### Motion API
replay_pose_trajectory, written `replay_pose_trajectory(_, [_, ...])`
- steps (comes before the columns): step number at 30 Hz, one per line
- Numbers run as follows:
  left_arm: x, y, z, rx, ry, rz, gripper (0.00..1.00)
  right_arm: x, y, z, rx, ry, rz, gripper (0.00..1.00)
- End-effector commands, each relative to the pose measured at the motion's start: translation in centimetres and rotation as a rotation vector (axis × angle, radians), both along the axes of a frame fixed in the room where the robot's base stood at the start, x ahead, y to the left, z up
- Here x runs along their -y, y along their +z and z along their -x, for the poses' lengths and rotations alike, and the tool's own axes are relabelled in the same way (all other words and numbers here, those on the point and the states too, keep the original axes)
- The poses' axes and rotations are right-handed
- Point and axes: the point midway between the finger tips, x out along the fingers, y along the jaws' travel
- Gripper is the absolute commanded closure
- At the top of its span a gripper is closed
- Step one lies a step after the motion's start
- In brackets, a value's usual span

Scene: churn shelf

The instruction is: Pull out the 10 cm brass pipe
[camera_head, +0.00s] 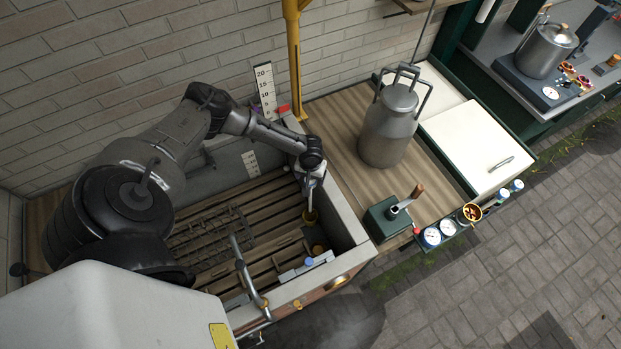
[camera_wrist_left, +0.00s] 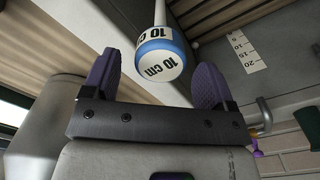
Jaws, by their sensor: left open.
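A rounded cap with a blue band, marked "10 cm" (camera_wrist_left: 160,60), shows in the left wrist view, with a narrow white stem beyond it. My left gripper (camera_wrist_left: 156,72) is open, with one purple finger on each side of the cap and gaps showing on both sides. In the head view my left gripper (camera_head: 314,184) points down into the trough near its right end. My right gripper is out of view.
The grey trough (camera_head: 350,236) has a slatted wooden floor and a wire rack (camera_head: 212,235). A blue-and-white fitting (camera_head: 308,262) lies by its front wall, beside a curved tap (camera_head: 247,275). A yellow post (camera_head: 294,60) and a metal churn (camera_head: 389,125) stand nearby.

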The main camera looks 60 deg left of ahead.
Motion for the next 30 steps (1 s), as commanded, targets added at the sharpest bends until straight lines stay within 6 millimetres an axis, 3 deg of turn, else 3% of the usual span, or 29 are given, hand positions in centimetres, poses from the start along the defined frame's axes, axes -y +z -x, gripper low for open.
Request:
replay_pose_trajectory(7, [0.0,-1.7,0.0,0.0,0.0,0.0,0.21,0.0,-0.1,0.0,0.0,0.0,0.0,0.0])
replay_pose_trajectory(19, [0.0,-2.0,0.0,0.001,-0.001,0.001,0.22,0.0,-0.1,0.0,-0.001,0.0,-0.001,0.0])
replay_pose_trajectory(30, [0.0,-2.0,0.0,0.001,0.0,0.001,0.57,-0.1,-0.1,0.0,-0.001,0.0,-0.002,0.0])
